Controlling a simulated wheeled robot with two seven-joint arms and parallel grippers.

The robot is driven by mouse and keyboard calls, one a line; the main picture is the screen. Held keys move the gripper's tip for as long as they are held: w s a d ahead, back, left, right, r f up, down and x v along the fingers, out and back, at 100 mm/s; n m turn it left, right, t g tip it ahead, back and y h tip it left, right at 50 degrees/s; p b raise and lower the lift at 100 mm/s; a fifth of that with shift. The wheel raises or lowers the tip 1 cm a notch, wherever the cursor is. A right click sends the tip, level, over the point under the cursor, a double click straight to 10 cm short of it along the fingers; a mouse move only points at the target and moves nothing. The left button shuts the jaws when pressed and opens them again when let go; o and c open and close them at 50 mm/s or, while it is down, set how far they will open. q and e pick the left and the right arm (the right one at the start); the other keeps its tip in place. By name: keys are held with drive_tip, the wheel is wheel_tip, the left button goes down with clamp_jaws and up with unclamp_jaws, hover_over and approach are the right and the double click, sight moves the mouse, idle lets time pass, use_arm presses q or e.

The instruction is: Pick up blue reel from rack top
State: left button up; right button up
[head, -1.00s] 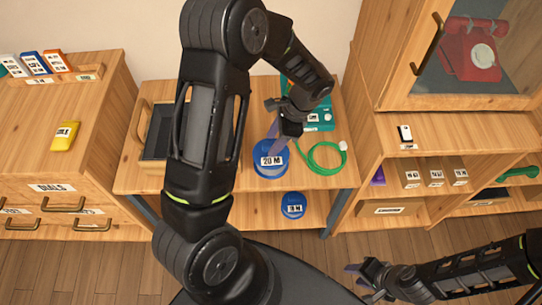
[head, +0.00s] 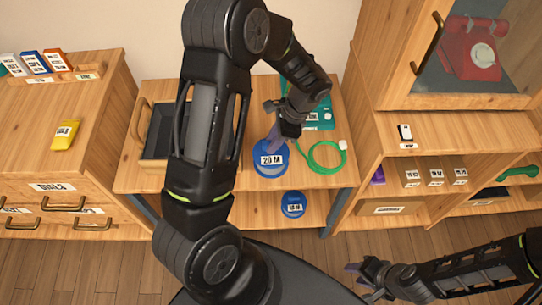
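The blue reel (head: 270,170), with a white label reading 20 M, sits on top of the wooden rack (head: 200,180) in the middle. My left gripper (head: 271,145) reaches down over the reel from behind, with its purple fingers at the reel's top. The fingers overlap in this view, so I cannot tell whether they are open or shut on it. The reel rests on the rack top. My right gripper (head: 357,273) is at the lower right, away from the rack, with its purple fingers apart and empty.
A green coiled cable (head: 325,168) lies right of the reel, with a teal case (head: 321,117) behind it. A dark tray (head: 156,135) is at the left. A smaller blue reel (head: 293,204) sits on the lower shelf. A cabinet with a red phone (head: 470,48) stands at the right.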

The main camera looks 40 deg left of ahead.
use_arm(q)
clamp_jaws()
idle(0.9)
